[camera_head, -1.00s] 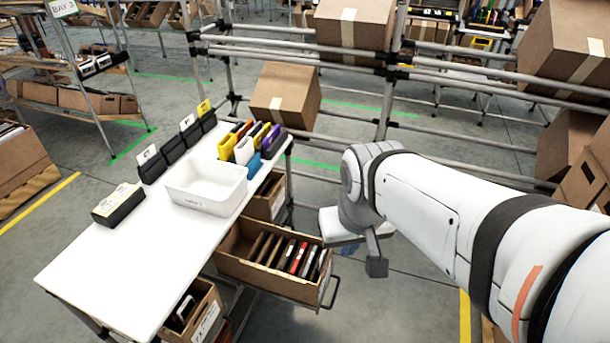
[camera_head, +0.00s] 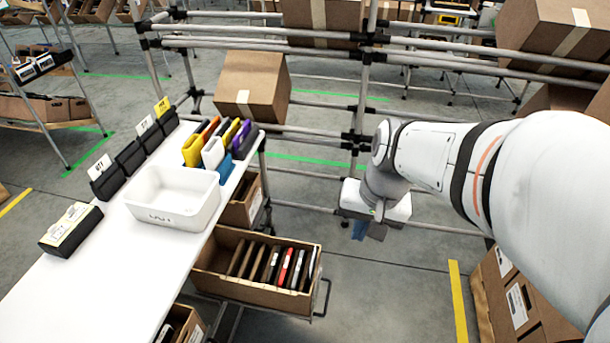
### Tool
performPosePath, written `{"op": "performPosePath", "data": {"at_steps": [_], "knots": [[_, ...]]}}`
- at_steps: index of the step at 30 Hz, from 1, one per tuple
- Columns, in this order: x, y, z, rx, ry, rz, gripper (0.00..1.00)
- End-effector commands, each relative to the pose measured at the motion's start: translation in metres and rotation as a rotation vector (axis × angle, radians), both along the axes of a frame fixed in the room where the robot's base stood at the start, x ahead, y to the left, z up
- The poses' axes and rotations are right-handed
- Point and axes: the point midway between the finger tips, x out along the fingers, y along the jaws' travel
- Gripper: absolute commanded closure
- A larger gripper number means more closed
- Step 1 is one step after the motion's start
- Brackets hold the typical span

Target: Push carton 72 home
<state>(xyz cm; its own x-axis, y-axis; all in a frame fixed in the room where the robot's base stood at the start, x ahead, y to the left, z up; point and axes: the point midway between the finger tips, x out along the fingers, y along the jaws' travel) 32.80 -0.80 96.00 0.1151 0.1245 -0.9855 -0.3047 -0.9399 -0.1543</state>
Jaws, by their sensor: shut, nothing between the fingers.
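No number 72 is readable on any carton, so I cannot tell which one it is. An open brown carton (camera_head: 221,284) juts out from under the right side of the white table. It holds several slim upright cases, and a dark handle (camera_head: 322,298) stands at its right end. Two other cartons sit under the table, one farther back (camera_head: 240,212) and one nearer (camera_head: 190,331), and they jut out less. My gripper (camera_head: 367,231) is shut and empty, pointing down to the right of and beyond the jutting carton, apart from it.
The white table (camera_head: 90,290) carries a white bin (camera_head: 172,197), black holders and coloured cases. A tilted carton (camera_head: 252,87) rests on the pipe rack (camera_head: 330,135) behind. Open cartons (camera_head: 515,300) stand at lower right. Grey floor (camera_head: 390,300) lies clear between them and the table.

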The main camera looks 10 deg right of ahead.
Motion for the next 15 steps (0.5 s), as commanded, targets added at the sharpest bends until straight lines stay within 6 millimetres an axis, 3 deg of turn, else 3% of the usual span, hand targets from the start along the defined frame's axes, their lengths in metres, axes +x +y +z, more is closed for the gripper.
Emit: {"op": "performPosePath", "data": {"at_steps": [1,8,12,15], "knots": [[0.01,-0.003,-0.046,0.058,0.051,-0.102,1.0],[0.062,-0.021,-0.167,0.345,0.257,-0.628,1.0],[0.094,-0.043,-0.241,0.511,0.376,-0.945,1.0],[0.111,-0.06,-0.285,0.613,0.446,-1.136,1.0]]}}
